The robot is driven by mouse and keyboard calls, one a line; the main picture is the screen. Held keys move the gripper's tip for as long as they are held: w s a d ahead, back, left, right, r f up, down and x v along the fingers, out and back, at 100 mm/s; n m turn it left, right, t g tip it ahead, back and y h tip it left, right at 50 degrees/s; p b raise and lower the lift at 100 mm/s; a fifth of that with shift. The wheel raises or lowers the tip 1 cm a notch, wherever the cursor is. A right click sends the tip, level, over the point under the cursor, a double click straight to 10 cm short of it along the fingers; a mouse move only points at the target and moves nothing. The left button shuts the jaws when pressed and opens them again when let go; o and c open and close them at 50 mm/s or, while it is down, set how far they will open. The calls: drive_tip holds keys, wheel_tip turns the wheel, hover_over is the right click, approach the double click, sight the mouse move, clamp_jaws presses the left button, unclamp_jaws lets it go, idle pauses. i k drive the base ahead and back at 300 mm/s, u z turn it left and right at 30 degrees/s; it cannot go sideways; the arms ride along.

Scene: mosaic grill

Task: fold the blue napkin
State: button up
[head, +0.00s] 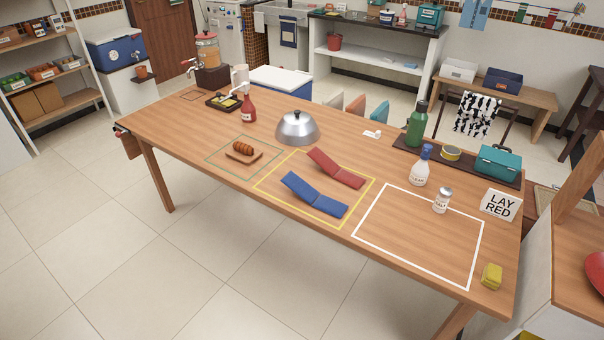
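The blue napkin (302,189) lies inside the yellow outlined area (258,188) on the wooden table, near the table's front edge. It shows two joined panels with a crease between them, spread out and not lying one on the other. The left panel looks tilted up from the crease. A red napkin (327,164) of the same form lies just behind it, apart from it. My gripper is not in view, and nothing touches the blue napkin.
A silver dome (297,129) stands behind the napkins. A salt shaker (442,200), a white bottle (420,170), a "LAY RED" sign (501,205) and a yellow sponge (492,275) stand to the right. The white outlined area (400,256) is mostly clear.

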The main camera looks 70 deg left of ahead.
sight(292, 180)
drive_tip(key=z, duration=1.3)
drive_tip(key=k, duration=1.7)
drive_tip(key=u, duration=1.1)
